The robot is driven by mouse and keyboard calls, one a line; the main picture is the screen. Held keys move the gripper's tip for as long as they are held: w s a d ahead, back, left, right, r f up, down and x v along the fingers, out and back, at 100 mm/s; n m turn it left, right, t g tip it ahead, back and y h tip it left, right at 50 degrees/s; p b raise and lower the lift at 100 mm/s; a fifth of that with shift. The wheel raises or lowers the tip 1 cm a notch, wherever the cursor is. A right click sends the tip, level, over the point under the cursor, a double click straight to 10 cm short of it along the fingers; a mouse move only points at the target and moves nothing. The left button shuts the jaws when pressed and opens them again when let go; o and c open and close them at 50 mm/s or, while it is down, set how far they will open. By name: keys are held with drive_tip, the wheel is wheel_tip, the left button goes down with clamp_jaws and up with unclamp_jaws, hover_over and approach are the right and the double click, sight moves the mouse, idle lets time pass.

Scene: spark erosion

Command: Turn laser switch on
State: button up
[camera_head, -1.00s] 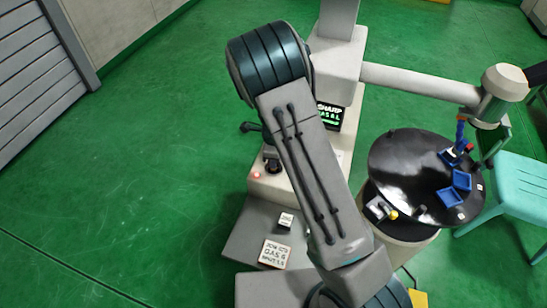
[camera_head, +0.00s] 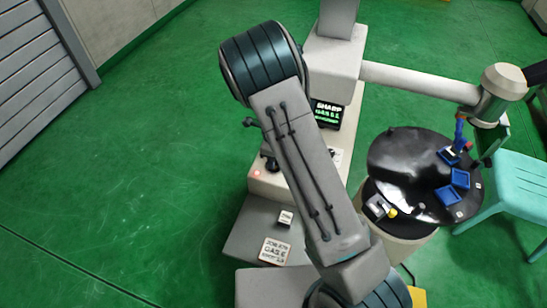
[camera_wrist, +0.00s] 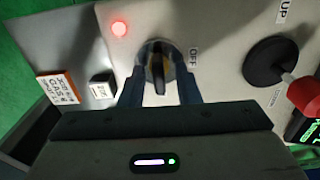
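The switch is a round rotary knob (camera_wrist: 158,68) with a dark raised grip, on a pale panel in the wrist view. An "OFF" label (camera_wrist: 194,57) is to its right. The grip runs roughly up and down the picture. My gripper (camera_wrist: 160,72) is at the knob, one finger on each side of it. The fingers look apart, with small gaps beside the dark grip; contact with the knob's edge is unclear. A red light (camera_wrist: 119,28) glows at the panel's upper left.
A joystick with a black base (camera_wrist: 270,63) and red tip (camera_wrist: 305,95) stands right of my gripper. A white block (camera_wrist: 101,87) and a lettered box (camera_wrist: 57,88) lie left. The head view shows a green-lit screen (camera_head: 328,113) and a round black table (camera_head: 405,165).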

drive_tip(key=shift+r, duration=0.1)
wheel_tip(320, 180, up, 14)
drive_tip(key=shift+f+b, duration=0.2)
drive_tip(key=shift+b, duration=0.25)
idle(0.5)
drive_tip(key=s+d+r+n+t, duration=0.1)
drive_tip(key=s+d+r+n, duration=0.2)
drive_tip(key=s+n, duration=0.4)
drive_tip(key=s+d+r+n+t, duration=0.1)
drive_tip(key=s+d+r+n, duration=0.3)
drive_tip(key=s+r+n, duration=0.2)
drive_tip(key=s+d+r+n+t, duration=0.1)
drive_tip(key=s+d+r+n, duration=0.3)
drive_tip(key=s+n, duration=0.5)
drive_tip(key=shift+s+r+n+t, duration=0.3)
drive_tip(key=shift+s+r, duration=0.3)
drive_tip(key=shift+s, duration=0.45)
